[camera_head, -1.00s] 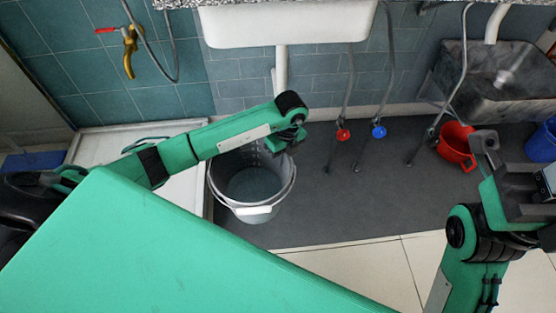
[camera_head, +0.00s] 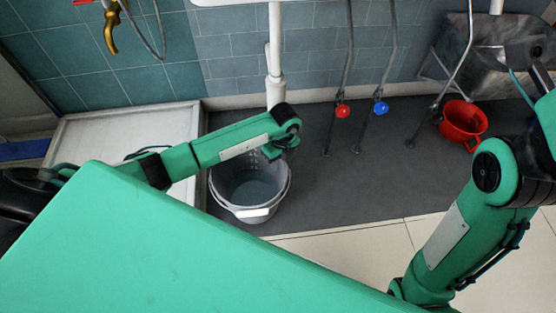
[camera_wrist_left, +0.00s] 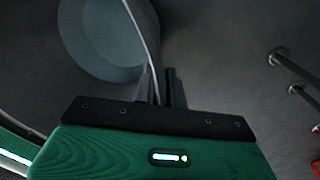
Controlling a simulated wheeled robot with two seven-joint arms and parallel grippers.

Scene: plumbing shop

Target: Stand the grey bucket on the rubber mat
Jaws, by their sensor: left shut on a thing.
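The grey bucket (camera_head: 238,200) hangs or stands at the left end of the dark grey rubber mat (camera_head: 340,185), beside the white tray; whether its base touches the mat cannot be told. It looks upright, with a pale inside. My left gripper (camera_head: 277,150) is at the bucket's far right rim. In the left wrist view my left gripper (camera_wrist_left: 158,92) is shut on the thin rim of the bucket (camera_wrist_left: 100,35). My right arm comes in from the right, and its gripper lies outside the picture.
A white tray (camera_head: 130,130) lies left of the mat. Red (camera_head: 342,111) and blue (camera_head: 380,108) valves stand on pipes behind. A red bucket (camera_head: 463,122) stands right, below a metal sink (camera_head: 480,50). The mat's middle is clear; pale tiles (camera_head: 350,255) lie in front.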

